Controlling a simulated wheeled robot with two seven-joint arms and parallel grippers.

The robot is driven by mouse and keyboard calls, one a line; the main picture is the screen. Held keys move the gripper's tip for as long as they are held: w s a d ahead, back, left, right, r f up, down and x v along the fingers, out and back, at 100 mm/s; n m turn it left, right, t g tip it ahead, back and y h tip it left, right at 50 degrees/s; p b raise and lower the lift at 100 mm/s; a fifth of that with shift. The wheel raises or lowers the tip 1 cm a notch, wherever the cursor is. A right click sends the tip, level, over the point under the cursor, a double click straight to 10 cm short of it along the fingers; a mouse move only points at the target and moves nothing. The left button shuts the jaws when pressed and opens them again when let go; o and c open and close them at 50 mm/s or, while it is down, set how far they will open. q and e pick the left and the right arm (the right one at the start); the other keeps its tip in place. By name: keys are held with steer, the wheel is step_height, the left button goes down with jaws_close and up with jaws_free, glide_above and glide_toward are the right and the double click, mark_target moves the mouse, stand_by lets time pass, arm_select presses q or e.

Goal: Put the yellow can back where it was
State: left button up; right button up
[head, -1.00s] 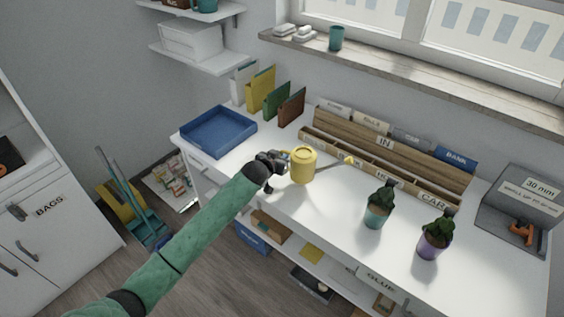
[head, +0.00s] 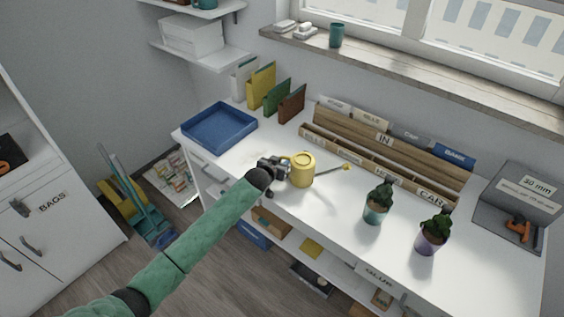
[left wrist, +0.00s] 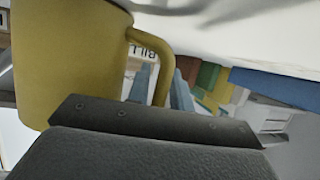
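The yellow can (head: 303,171) is a watering can with a long spout pointing right, upright at the middle of the white desk (head: 331,211). I cannot tell whether its base touches the desk top. My left gripper (head: 283,170) is at its left side, at the handle. In the left wrist view the can (left wrist: 65,60) fills the upper left, and its looped handle (left wrist: 163,62) runs down behind the dark gripper finger, so the grip itself is hidden. The can has moved together with this gripper. My right gripper is not in view.
A teal pot plant (head: 376,207) and a purple pot plant (head: 432,236) stand to the right. A wooden sorter (head: 385,160) runs behind the can. A blue tray (head: 218,128) is at the left. The desk is clear between the tray and the can.

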arm_select(q)
steer(key=shift+o, duration=0.8)
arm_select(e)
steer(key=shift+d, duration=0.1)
arm_select(q)
steer(key=shift+r, duration=0.15)
